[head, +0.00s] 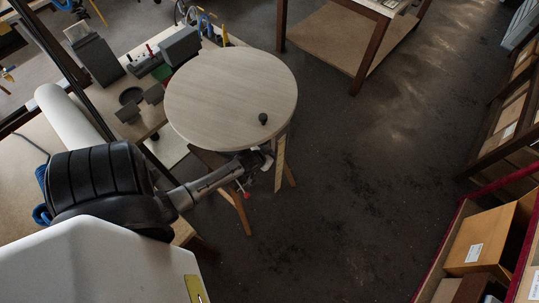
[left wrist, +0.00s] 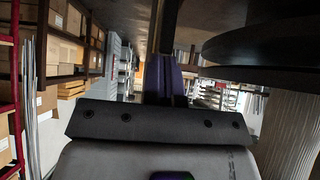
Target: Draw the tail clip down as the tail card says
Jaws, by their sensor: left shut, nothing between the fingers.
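My left gripper (head: 262,160) is at the near right edge of the round wooden table (head: 225,85), just below the top and beside a pale upright strip (head: 280,165). It is small and partly hidden, but it appears shut and empty. In the left wrist view a dark grey bar with several holes (left wrist: 160,125) crosses the lower part, with a dark upright and a purple strip (left wrist: 178,85) above it. I cannot make out the tail clip or the tail card in either view. My right gripper is not in view.
A small black knob (head: 263,118) stands on the round table. A bench with dark boxes (head: 95,60) is at the left. Shelves with cartons (head: 480,240) line the right. The floor (head: 350,190) between is clear. A pale ribbed surface (left wrist: 288,115) shows at right in the wrist view.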

